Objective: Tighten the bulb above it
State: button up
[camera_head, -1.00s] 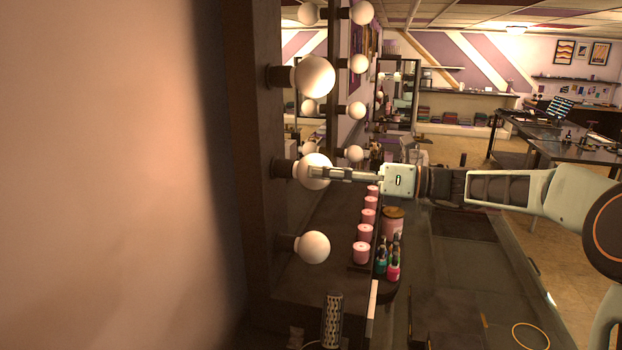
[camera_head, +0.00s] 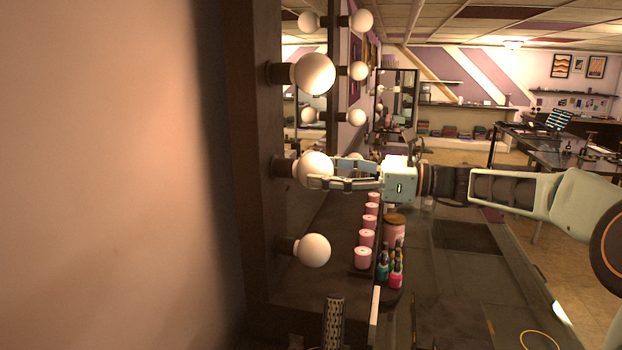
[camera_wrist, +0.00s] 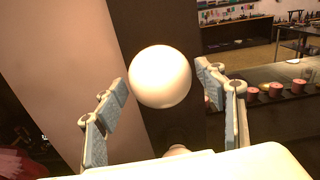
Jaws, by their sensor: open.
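A round white bulb (camera_head: 314,168) sits in a socket on the dark mirror frame, at the middle of the near column. In the wrist view the bulb (camera_wrist: 160,77) lies between the finger pads, with a gap on each side. My gripper (camera_head: 335,172) is open around the bulb, coming from the right in the head view. Its near finger covers the lower right part of the bulb. Another white bulb (camera_head: 315,73) is above it, and one more bulb (camera_head: 313,250) is below it on the same frame.
Pink candles (camera_head: 363,258) stand in a row on the counter below my gripper. Small nail polish bottles (camera_head: 397,275) and a pink jar (camera_head: 394,230) stand beside them. A patterned cylinder (camera_head: 333,322) is at the front. The mirror frame (camera_head: 245,200) bounds the left side.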

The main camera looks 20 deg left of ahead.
jog(key=shift+n+b, duration=0.35)
jog(key=shift+n, duration=0.25)
jog(key=shift+f+n+b, duration=0.15)
jog(key=shift+n+b, duration=1.3)
jog(key=shift+n, duration=0.05)
jog(key=shift+n+b, duration=0.6)
jog(key=shift+n, duration=0.2)
jog(key=shift+n+b, duration=1.85)
jog(key=shift+n, duration=0.45)
